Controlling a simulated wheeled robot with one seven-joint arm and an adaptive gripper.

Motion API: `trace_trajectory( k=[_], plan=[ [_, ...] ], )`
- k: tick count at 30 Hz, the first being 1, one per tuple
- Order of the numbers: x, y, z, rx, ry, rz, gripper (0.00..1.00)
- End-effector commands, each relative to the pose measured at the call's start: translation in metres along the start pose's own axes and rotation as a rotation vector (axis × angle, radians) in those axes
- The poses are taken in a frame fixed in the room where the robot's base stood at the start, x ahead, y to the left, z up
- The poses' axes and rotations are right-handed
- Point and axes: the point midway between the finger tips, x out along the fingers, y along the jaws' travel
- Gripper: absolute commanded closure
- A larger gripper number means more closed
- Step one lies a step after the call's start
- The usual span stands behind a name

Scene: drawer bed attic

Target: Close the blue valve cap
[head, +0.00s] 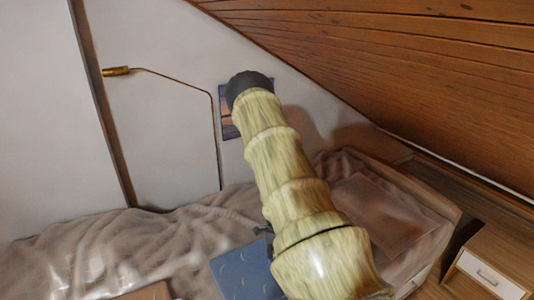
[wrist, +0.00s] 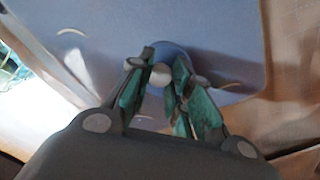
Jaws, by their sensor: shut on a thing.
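In the wrist view, my gripper (wrist: 162,76) has its teal-padded fingers closed in around a small rounded blue piece, which looks like the blue valve cap (wrist: 172,54). A pale round end shows between the fingertips. The fingers hide much of the cap, so its exact angle cannot be told. The cap stands at a flat blue surface (wrist: 220,35) with pale curved marks. In the head view, a blue panel (head: 241,273) shows at the lower middle, and my arm covers most of the area around my gripper.
A bed with a rumpled beige blanket (head: 180,228) lies behind the blue panel. A sloped wooden ceiling (head: 420,70) comes down on the right. A brass wall lamp (head: 117,71) is at the left. A wooden cabinet with a white drawer (head: 489,276) stands at the lower right.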

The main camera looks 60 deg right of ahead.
Motion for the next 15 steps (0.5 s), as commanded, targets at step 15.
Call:
trace_trajectory(
  k=[15],
  plan=[
    [0.0001,-0.0008,-0.0016,0.008,0.000,0.000,0.64]
  ],
)
